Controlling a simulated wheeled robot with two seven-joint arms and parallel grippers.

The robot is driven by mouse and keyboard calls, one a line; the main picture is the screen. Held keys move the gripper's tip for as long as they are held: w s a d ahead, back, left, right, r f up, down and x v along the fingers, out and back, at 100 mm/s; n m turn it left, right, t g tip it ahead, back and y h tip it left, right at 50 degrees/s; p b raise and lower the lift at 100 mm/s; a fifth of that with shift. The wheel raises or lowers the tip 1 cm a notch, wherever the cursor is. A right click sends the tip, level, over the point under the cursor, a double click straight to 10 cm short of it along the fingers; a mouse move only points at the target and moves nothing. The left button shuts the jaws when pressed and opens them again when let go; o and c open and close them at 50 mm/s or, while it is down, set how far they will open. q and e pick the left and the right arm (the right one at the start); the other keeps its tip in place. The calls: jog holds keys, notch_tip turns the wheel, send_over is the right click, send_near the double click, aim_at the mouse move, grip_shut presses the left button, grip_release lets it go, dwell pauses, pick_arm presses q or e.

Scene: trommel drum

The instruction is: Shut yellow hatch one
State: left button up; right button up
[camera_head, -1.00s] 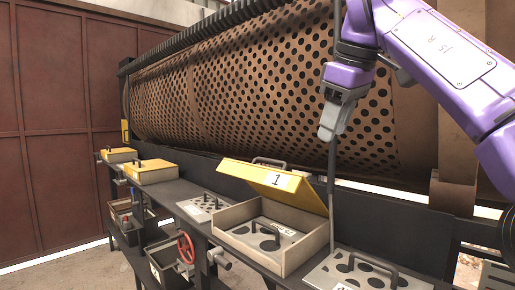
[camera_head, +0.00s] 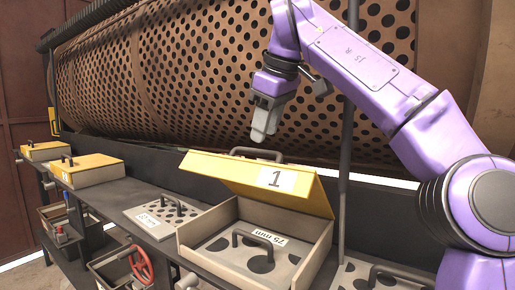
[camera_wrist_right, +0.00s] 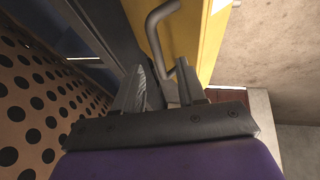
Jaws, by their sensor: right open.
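Yellow hatch one (camera_head: 257,180) is a yellow lid with a white label "1" and a dark bar handle (camera_head: 257,153) on its upper side. It stands tilted open over a beige box (camera_head: 215,229), whose inside shows a holed plate (camera_head: 250,256) with its own handle. My left gripper is not in view.
The perforated drum (camera_head: 190,75) runs behind the bench, close to my right arm. A vertical grey post (camera_head: 348,150) stands right of the hatch. Two shut yellow hatches (camera_head: 90,170) are at the left.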

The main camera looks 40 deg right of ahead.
aim_at(257, 150)
jog(key=x, duration=0.4)
jog(key=shift+w+d, duration=0.3)
jog(key=shift+w, duration=0.15)
jog(key=shift+s+a+r, duration=0.1)
jog(key=shift+s+a, duration=0.2)
jog(key=shift+s, duration=0.05)
jog(key=shift+d, duration=0.1)
grip_shut()
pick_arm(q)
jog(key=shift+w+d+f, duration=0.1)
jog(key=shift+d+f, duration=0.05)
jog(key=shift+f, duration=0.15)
